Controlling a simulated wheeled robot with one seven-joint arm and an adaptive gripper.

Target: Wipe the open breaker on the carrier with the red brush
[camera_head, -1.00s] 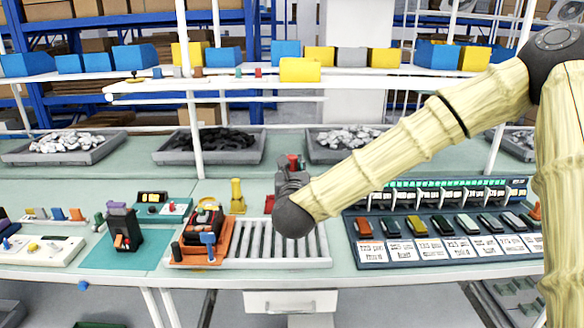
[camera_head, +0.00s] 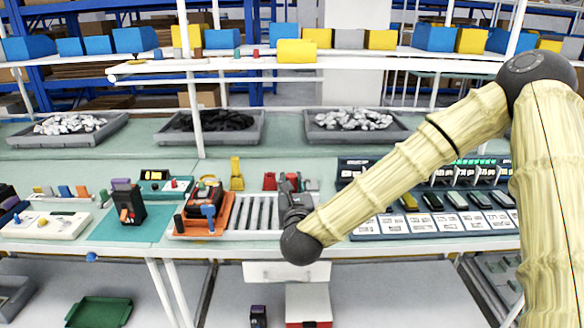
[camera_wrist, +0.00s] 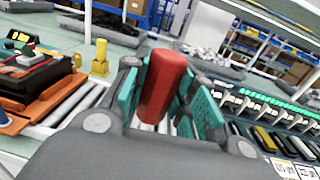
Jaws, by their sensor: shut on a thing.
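My gripper (camera_head: 292,187) is over the right end of the roller track, to the right of the carrier. In the wrist view its teal fingers are shut on the red brush (camera_wrist: 163,85), whose handle stands up between them. The brush's lower end is hidden. The orange carrier (camera_head: 190,231) sits at the left end of the rollers. The open breaker (camera_head: 203,192), dark with an orange-brown part, rests on it. In the wrist view the breaker (camera_wrist: 35,78) and carrier (camera_wrist: 12,122) lie at the left, apart from the brush.
Metal rollers (camera_head: 257,213) run between carrier and gripper. A dark device (camera_head: 126,202) stands on a teal mat at the left. A rack with several small breakers (camera_head: 455,200) fills the right.

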